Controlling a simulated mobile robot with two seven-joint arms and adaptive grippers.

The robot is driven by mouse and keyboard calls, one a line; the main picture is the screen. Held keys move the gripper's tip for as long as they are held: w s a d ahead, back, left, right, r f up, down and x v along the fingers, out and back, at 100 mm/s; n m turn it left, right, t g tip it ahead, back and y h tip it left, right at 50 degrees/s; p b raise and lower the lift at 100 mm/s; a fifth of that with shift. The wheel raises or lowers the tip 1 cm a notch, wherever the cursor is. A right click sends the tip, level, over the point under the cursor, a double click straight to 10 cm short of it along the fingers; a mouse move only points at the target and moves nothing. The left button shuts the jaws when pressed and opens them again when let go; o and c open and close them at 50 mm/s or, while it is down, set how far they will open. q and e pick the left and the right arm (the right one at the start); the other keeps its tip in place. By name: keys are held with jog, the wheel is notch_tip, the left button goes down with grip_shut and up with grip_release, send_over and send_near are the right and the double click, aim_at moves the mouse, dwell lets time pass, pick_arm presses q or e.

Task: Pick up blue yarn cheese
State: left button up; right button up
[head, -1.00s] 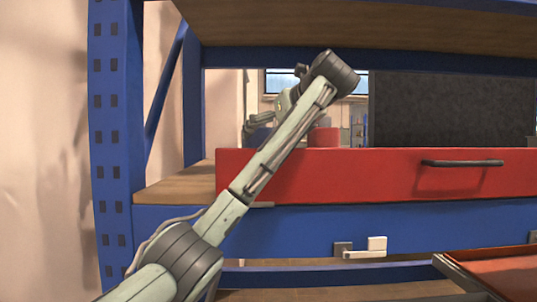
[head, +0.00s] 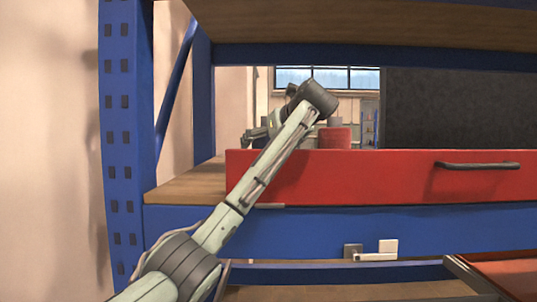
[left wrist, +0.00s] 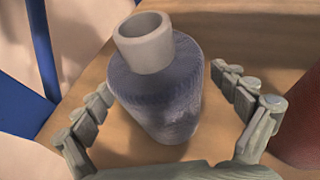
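The blue yarn cheese (left wrist: 160,95) is a blue-grey wound cylinder with a pale tube sticking out of its top. It stands on a wooden shelf in the left wrist view. My left gripper (left wrist: 165,90) is open, with one finger on each side of the yarn. A gap shows on the right side; the left finger is very close, and I cannot tell whether it touches. In the head view my left gripper (head: 257,135) is small and partly hidden behind my arm. The yarn cannot be made out clearly there. My right gripper is not in view.
A red drawer front (head: 390,177) with a dark handle stands right of my left arm. A blue rack upright (head: 120,140) is at the left. A red round object (head: 335,138) sits behind the drawer. An upper shelf (head: 350,20) hangs above.

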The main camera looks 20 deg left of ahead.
pick_arm(q)
jog(key=c, duration=1.4)
jog(key=shift+c, duration=0.3)
jog(key=shift+r, duration=0.1)
